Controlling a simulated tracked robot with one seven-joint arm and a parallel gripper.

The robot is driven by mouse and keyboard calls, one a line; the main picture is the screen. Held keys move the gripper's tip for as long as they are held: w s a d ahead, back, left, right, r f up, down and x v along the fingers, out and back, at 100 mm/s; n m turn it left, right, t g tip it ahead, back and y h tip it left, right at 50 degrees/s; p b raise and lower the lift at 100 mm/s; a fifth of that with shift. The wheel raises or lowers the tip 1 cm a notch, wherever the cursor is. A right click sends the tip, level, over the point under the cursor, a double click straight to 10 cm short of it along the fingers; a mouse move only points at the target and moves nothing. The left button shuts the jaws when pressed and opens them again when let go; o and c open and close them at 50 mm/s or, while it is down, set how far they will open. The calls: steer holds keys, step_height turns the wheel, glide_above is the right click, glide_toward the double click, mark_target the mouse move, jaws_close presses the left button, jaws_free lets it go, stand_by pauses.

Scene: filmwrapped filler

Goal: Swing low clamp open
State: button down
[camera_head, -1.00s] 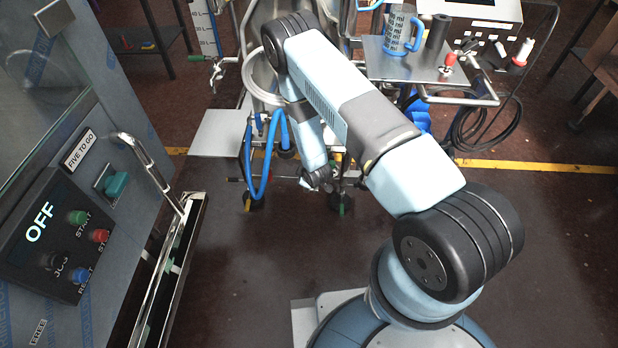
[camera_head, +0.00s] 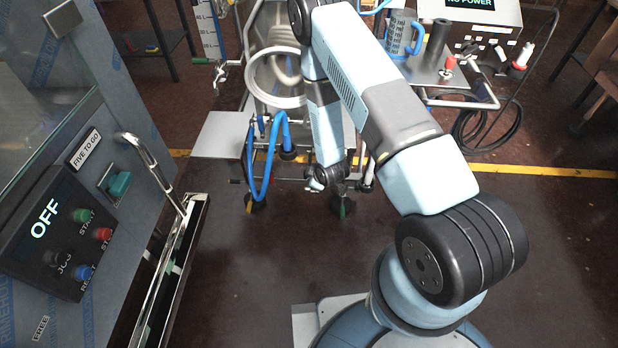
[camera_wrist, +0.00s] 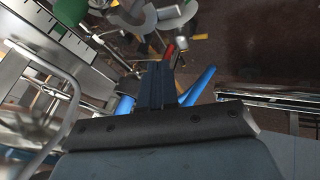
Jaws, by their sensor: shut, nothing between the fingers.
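My gripper (camera_wrist: 156,86) is shut and empty in the wrist view, its dark fingers together. Silver pipe fittings (camera_wrist: 151,18) lie beyond the fingertips, with a small red part (camera_wrist: 170,50) near them. I cannot tell for sure which fitting is the low clamp. Blue hose (camera_wrist: 200,84) shows just right of the fingers; contact cannot be told. In the head view my arm reaches down at the front of the filler frame, right of the looped blue hose (camera_head: 251,165). My fingertips there are too small and dark to make out.
A coiled pale hose (camera_head: 252,82) and a flat metal plate (camera_head: 222,134) are on the filler's left. A metal shelf (camera_head: 425,72) holds a blue-handled jug (camera_head: 404,38) at right. A control panel (camera_head: 60,235) reading OFF stands at left.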

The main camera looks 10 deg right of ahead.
steer(key=shift+w+d+r+n+g+y, duration=0.15)
steer(key=shift+d+n+g+y, duration=0.2)
steer(key=shift+d+n, duration=0.5)
steer(key=shift+w+d+r+n+y, duration=0.55)
steer(key=shift+d+r+n, duration=0.1)
steer(key=shift+n, duration=0.2)
steer(key=x, duration=1)
steer(key=shift+a, duration=0.1)
steer(key=shift+w+a+m+h, duration=0.1)
steer(key=shift+w+m+h, duration=0.2)
steer(key=shift+w+m, duration=0.35)
